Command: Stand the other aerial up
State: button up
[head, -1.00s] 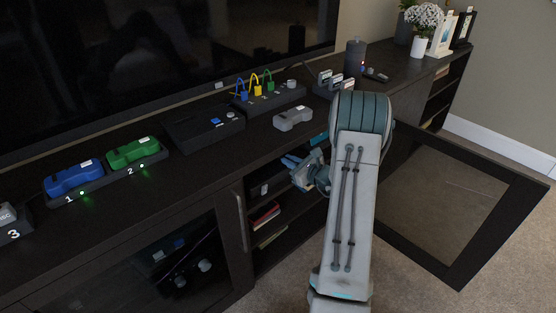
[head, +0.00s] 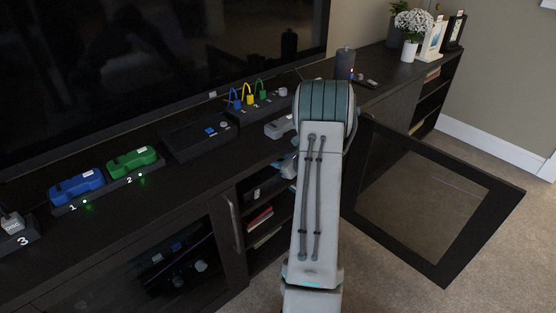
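I cannot make out any aerial in the head view. A black box with a blue button (head: 200,136) lies flat on the cabinet top, and no raised rod shows on it. My arm rises through the middle of the picture and covers part of the cabinet top and the open shelf bay. A small blue-grey piece of my gripper (head: 289,168) seems to show at the bay's upper edge, left of my arm. Its fingertips are hidden, so whether it is open or holds anything does not show.
The cabinet's glass door (head: 430,195) stands open at right. Blue (head: 77,187) and green (head: 132,161) controllers sit docked at left. A socket strip with coloured plugs (head: 262,110), a grey controller (head: 277,128) and a dark cylinder (head: 345,62) stand farther back. Carpet is clear at lower right.

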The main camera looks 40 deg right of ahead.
jog(key=shift+r, duration=0.1)
jog(key=p+v, duration=0.2)
jog(key=v, duration=1.1)
jog(key=shift+s, duration=0.35)
jog(key=shift+d+r, duration=0.1)
